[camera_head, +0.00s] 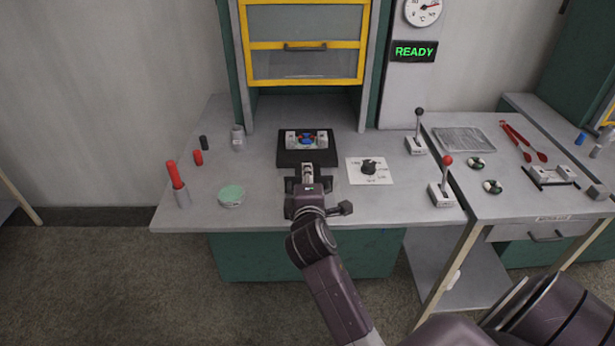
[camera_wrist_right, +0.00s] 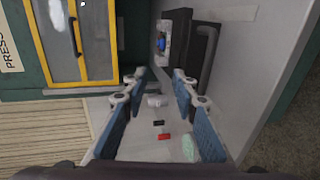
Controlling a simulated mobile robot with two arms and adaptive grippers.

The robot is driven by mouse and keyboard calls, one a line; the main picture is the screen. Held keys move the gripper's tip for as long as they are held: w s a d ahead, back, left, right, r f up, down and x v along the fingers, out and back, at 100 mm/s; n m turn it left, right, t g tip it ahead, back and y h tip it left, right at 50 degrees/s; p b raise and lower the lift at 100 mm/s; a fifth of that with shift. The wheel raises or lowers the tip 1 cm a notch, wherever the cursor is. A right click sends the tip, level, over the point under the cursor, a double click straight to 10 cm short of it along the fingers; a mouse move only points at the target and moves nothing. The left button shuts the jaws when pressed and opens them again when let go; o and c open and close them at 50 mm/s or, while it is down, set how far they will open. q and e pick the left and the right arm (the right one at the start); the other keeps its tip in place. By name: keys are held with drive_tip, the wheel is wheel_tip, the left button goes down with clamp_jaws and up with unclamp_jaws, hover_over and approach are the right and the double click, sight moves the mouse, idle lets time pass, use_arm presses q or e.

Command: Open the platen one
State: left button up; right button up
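A press with a yellow-framed guard door (camera_head: 305,45) stands at the back; the door is down above a gap. It also shows in the wrist view (camera_wrist_right: 78,40). In the gap lies a black plate (camera_head: 288,158) with a grey block bearing blue and red pieces (camera_head: 306,140). The plate shows beside the fingers in the wrist view (camera_wrist_right: 180,22). My right gripper (camera_head: 307,172) is just in front of the plate, over the bench. Its blue-padded fingers (camera_wrist_right: 160,88) are apart with nothing between them. Contact with the plate cannot be told. My left gripper is not in view.
A green dish (camera_head: 231,195) and red cylinders (camera_head: 174,175) stand left. A side table (camera_head: 490,205) holds a tray and red tongs.

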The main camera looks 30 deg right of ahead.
drive_tip(key=shift+s+a+p, duration=0.25)
drive_tip(key=shift+s+a, duration=0.2)
drive_tip(key=shift+s, duration=0.25)
drive_tip(key=shift+s+a+p, duration=0.3)
drive_tip(key=shift+s+a, duration=0.1)
drive_tip(key=shift+s, duration=0.35)
drive_tip(key=shift+s+a+p, duration=0.25)
drive_tip(key=shift+s+a, duration=0.2)
drive_tip(key=shift+s, duration=0.25)
drive_tip(key=shift+p, duration=0.35)
